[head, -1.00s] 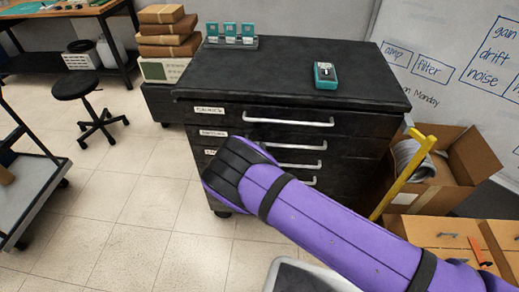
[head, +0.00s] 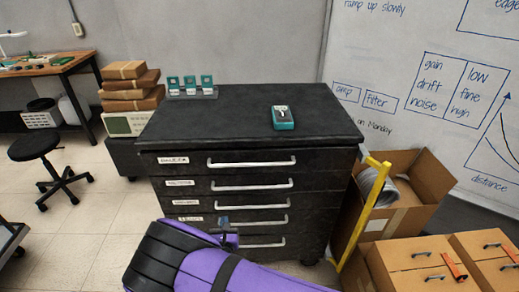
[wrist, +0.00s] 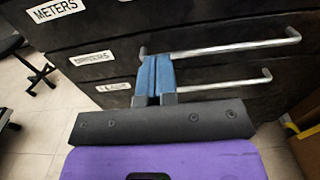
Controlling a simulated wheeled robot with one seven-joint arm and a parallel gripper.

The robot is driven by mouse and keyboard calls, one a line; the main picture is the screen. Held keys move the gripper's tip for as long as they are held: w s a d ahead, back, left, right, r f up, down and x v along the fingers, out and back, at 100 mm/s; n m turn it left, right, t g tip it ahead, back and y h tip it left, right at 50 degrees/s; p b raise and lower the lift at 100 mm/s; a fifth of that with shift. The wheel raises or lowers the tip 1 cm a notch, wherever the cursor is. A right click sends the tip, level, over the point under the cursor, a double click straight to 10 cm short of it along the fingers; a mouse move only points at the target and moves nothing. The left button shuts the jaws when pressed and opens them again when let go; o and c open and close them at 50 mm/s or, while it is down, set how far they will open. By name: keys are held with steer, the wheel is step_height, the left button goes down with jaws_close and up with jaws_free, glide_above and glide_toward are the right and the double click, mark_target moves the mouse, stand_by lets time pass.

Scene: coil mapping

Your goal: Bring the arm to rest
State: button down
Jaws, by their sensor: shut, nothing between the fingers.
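My arm, in a purple sleeve with black bands, reaches in from the bottom of the head view. My gripper (head: 226,232) is in front of the lower drawers of the black cabinet (head: 310,105). In the wrist view my gripper (wrist: 156,76) shows two blue fingers pressed together with nothing between them. The fingertips overlap a silver drawer handle (wrist: 225,50) in the picture; I cannot tell whether they touch it. All the cabinet's drawers look closed.
A teal meter (head: 283,117) lies on the cabinet top, with several small teal units (head: 190,85) at its back left. A yellow post (head: 364,212) and open cardboard box (head: 405,190) stand at the right. A black stool (head: 45,160) stands left on open floor.

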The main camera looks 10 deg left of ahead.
steer(key=w+d+r+m+g+h, duration=0.1)
steer(key=w+d+r+m+h, duration=0.35)
steer(key=r, duration=0.25)
steer(key=w+d+r+m+g+h, duration=0.1)
steer(key=w+d+r+m+h, duration=0.25)
steer(key=d+r, duration=0.3)
steer(key=w+d+r+m+g+h, duration=0.1)
steer(key=w+d+r+m+h, duration=0.3)
steer(key=r, duration=0.4)
steer(key=s+d+r+m+g+h, duration=0.2)
steer(key=d+r+m+g, duration=0.75)
steer(key=d+r, duration=0.8)
steer(key=s+d+r+m+g+y, duration=0.1)
steer(key=s+d+r+m+y, duration=0.1)
steer(key=s+d+r+m, duration=0.45)
steer(key=s+d+r+m+g+y, duration=0.2)
steer(key=s+d+r+m+y, duration=0.15)
steer(key=s+d, duration=0.5)
steer(key=s+d+r+m+t+y, duration=0.1)
steer(key=s+d+r+m+y, duration=0.1)
steer(key=s, duration=0.6)
steer(key=s+d+r+m+t+y, duration=0.2)
steer(key=s+d+r+m, duration=0.1)
steer(key=s, duration=0.5)
steer(key=shift+s+r+m, duration=0.4)
steer(key=shift+r+m, duration=0.05)
steer(key=shift+m, duration=0.6)
